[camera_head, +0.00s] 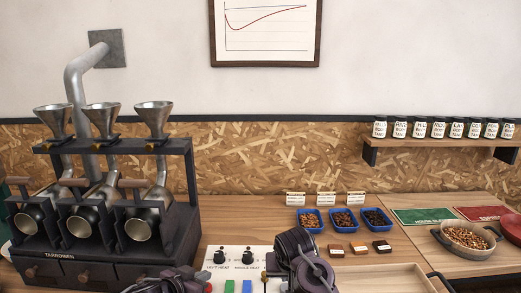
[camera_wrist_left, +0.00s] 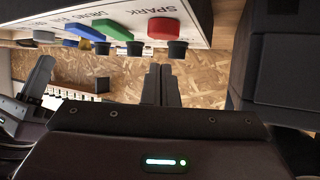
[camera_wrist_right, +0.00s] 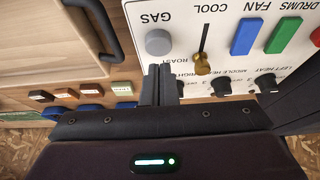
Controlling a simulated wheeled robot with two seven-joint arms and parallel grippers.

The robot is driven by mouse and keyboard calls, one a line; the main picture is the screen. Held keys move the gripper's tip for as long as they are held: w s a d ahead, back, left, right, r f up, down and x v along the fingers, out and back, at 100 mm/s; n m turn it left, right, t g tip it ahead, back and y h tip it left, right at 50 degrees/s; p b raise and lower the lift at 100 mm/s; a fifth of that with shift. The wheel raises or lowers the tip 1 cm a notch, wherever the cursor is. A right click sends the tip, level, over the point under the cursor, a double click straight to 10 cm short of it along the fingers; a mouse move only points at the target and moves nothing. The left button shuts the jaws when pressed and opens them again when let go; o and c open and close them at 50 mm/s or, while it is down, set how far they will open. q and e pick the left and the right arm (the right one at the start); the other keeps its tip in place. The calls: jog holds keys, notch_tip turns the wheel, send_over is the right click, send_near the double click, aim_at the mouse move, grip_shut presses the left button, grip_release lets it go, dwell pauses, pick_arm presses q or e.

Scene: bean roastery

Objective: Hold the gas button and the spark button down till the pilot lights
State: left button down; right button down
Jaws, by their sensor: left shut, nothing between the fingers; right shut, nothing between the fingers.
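The red spark button (camera_wrist_left: 165,28) is on the control panel in the left wrist view, beside the "SPARK" label. My left gripper (camera_wrist_left: 160,70) is shut and empty, its tips near the red button; I cannot tell whether they touch it. In the head view my left gripper (camera_head: 182,280) is at the bottom, left of the panel (camera_head: 236,252). The round grey gas button (camera_wrist_right: 158,42) is under the "GAS" label in the right wrist view. My right gripper (camera_wrist_right: 160,70) is shut and empty, its tips close to that button. In the head view my right gripper and wrist (camera_head: 300,262) hide the panel's right part. I cannot make out a pilot flame.
The panel also carries a brass-handled cool lever (camera_wrist_right: 202,62), a blue fan switch (camera_wrist_right: 245,36), a green drums switch (camera_wrist_right: 283,34) and black heat knobs (camera_wrist_right: 221,86). The three-drum roaster (camera_head: 100,215) stands left. Blue bean trays (camera_head: 310,228) and a wooden tray (camera_head: 385,280) lie right.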

jog(key=shift+f, duration=0.2)
jog(key=shift+f, duration=1.15)
pick_arm(q)
jog(key=shift+f, duration=1.5)
dwell(0.7)
jog(key=shift+r, duration=4.1)
